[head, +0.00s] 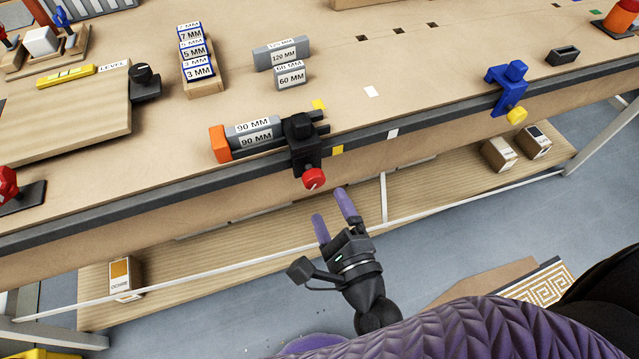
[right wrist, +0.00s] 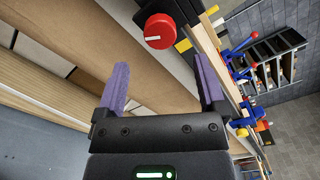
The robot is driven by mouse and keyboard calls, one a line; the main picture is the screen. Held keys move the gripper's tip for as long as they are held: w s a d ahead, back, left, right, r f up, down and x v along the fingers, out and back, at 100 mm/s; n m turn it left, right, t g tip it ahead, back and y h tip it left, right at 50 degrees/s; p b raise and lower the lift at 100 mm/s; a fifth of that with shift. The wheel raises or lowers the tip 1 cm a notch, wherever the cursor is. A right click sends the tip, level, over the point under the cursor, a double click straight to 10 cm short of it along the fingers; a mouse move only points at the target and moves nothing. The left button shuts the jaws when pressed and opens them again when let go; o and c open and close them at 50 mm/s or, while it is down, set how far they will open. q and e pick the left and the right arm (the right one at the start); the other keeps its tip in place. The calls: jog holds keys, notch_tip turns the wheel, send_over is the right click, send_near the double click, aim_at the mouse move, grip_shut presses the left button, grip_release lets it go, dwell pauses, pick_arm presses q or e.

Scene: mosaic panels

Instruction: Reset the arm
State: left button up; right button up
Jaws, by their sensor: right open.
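My right gripper (head: 333,214) is in front of the workbench's front edge in the head view, below the red knob. Its two purple fingers are apart with nothing between them. In the right wrist view the open fingers (right wrist: 162,85) show a wide empty gap, and the red knob (right wrist: 159,31) lies beyond them. My left gripper is not in view.
A black clamp (head: 302,145) with a red knob (head: 313,179) sits on the bench edge, beside grey 90 MM blocks (head: 257,136). A blue clamp (head: 507,88) is farther right. A wooden lower shelf (head: 210,262) runs under the workbench (head: 430,70).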

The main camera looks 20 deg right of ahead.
jog(key=s, duration=0.3)
